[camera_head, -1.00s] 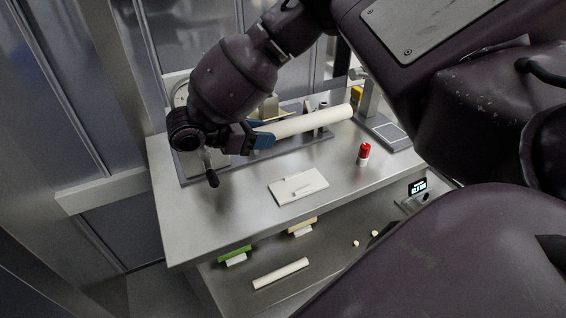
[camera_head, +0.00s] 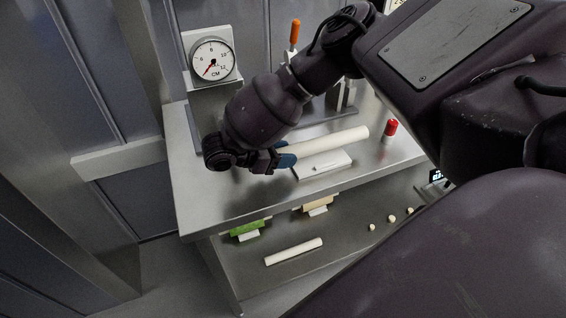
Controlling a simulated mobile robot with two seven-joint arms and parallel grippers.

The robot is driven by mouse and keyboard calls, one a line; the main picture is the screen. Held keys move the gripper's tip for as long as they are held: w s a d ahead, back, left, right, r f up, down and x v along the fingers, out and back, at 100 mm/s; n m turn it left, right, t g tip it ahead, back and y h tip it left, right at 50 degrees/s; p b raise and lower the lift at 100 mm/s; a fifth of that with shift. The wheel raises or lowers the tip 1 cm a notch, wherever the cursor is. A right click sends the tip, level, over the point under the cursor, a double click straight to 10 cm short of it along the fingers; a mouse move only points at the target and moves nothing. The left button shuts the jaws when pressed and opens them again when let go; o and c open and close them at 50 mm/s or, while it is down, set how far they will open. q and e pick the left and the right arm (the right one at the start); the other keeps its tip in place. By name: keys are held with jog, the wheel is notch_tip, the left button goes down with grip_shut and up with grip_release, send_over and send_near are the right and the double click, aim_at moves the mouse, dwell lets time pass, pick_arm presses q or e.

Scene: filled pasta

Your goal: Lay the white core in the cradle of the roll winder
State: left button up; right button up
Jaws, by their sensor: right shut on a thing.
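My right gripper (camera_head: 285,157), with blue fingers, is shut on one end of the white core (camera_head: 335,141). The core sticks out to the right, nearly level, and appears in front of and over the white block on the table. The roll winder (camera_head: 345,98) seems to be the grey device behind my arm, on the back of the table. My arm hides much of it, and its cradle cannot be made out. The core is apart from it, toward the front. My left gripper is not in view.
A dial gauge (camera_head: 213,60) stands at the back left. An orange handle (camera_head: 294,33) rises at the back. A red-capped item (camera_head: 389,130) stands right of the core. Another white roll (camera_head: 293,251) lies on the lower shelf. The table's front left is clear.

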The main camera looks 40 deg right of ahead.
notch_tip(320, 180, down, 2)
jog(key=shift+f, duration=0.25)
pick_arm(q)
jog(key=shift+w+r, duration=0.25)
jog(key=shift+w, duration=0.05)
pick_arm(e)
jog(key=shift+f, duration=0.2)
jog(key=shift+f, duration=0.15)
jog(key=o, duration=1)
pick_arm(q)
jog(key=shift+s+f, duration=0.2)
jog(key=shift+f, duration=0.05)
pick_arm(e)
jog(key=shift+o, duration=0.2)
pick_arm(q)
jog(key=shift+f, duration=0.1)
